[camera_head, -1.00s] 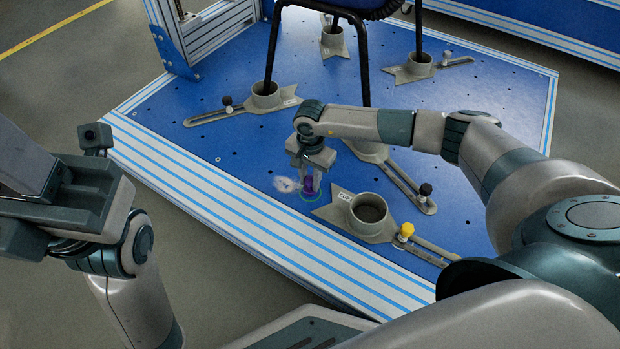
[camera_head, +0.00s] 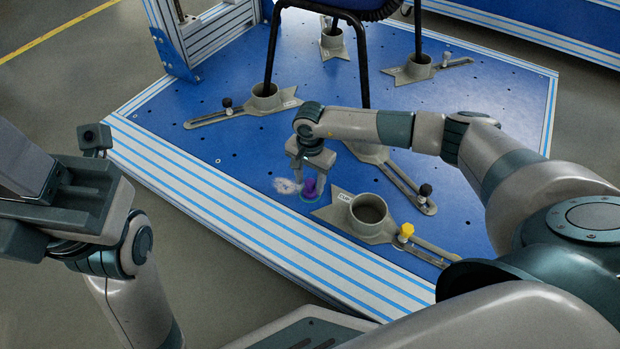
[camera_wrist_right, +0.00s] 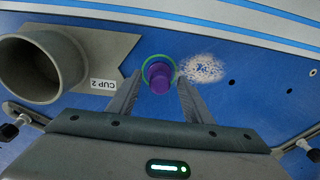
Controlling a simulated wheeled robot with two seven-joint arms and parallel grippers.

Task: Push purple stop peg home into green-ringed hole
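The purple stop peg (camera_head: 308,187) stands in the green-ringed hole (camera_head: 310,199) in the blue plate, near its front edge. In the right wrist view, the peg's purple head (camera_wrist_right: 159,77) sits inside the green ring (camera_wrist_right: 146,62); how deep it goes I cannot tell. My right gripper (camera_head: 308,181) is above the peg, pointing down. Its fingers are spread on either side of the peg, with gaps showing in the right wrist view (camera_wrist_right: 158,92). My left gripper (camera_head: 50,205) is at the left, away from the plate; its fingertips are not clear.
A grey cup marked CUP 2 (camera_wrist_right: 40,65), with a yellow knob (camera_head: 406,232) on its slotted arm, stands just right of the peg in the head view. A pale worn patch (camera_head: 287,186) lies left of the peg. Chair legs (camera_head: 271,50) stand in cups behind.

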